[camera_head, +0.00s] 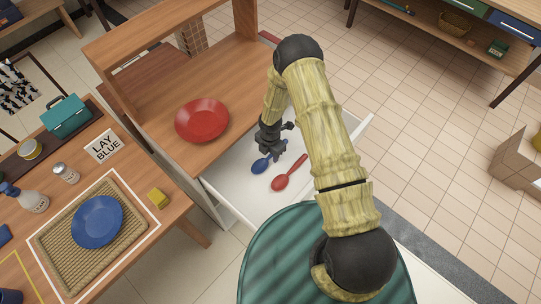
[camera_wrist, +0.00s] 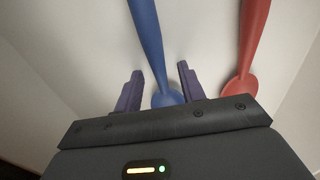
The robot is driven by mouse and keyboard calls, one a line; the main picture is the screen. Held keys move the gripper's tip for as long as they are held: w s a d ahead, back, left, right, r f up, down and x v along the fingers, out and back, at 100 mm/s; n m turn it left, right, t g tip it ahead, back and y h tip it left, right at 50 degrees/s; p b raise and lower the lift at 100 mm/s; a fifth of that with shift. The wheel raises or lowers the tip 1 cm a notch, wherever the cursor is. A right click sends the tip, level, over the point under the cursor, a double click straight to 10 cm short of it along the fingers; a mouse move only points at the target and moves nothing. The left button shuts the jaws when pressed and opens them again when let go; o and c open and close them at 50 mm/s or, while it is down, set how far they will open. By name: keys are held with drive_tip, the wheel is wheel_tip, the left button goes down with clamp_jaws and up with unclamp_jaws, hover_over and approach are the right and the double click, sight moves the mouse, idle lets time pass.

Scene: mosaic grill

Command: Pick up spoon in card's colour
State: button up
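A white card (camera_head: 104,147) reading "LAY BLUE" stands on the left table. A blue spoon (camera_head: 262,165) and a red spoon (camera_head: 289,173) lie side by side in an open white drawer. My gripper (camera_head: 283,143) is down in the drawer over the blue spoon. In the wrist view my gripper (camera_wrist: 160,85) is open, with one finger on each side of the blue spoon (camera_wrist: 148,40); I cannot tell whether they touch it. The red spoon (camera_wrist: 248,50) lies to the right, outside the fingers.
A red plate (camera_head: 202,119) sits on the wooden top beside the drawer. The drawer walls surround my gripper.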

sight(270, 155)
clamp_jaws()
drive_tip(key=shift+r, duration=0.15)
idle(0.4)
wheel_tip(270, 155, up, 10)
drive_tip(key=b, duration=0.2)
idle(0.6)
